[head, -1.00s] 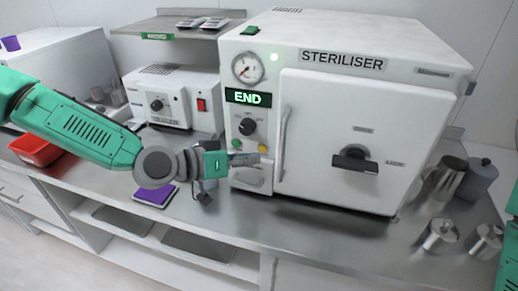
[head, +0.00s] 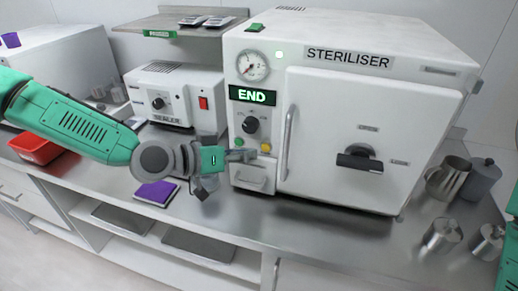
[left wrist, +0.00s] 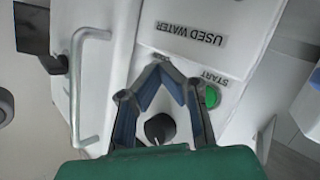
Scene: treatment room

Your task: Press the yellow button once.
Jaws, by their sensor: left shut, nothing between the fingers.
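The yellow button (head: 266,147) is on the front panel of the white steriliser (head: 345,28), right of the green button (head: 238,141) and below the dark knob (head: 250,125). My left gripper (head: 252,155) is shut and empty, its tips just below and left of the yellow button. I cannot tell whether they touch the panel. In the left wrist view the shut fingers (left wrist: 160,68) meet in front of the panel, near the green START button (left wrist: 211,96) and the knob (left wrist: 159,128). The yellow button does not show there. My right gripper is out of view.
The door handle (head: 287,143) stands out just right of the button panel. A sealer (head: 172,95) stands to the left. A purple pad (head: 156,193) lies on the counter (head: 240,216). Metal vessels (head: 442,236) stand at the right.

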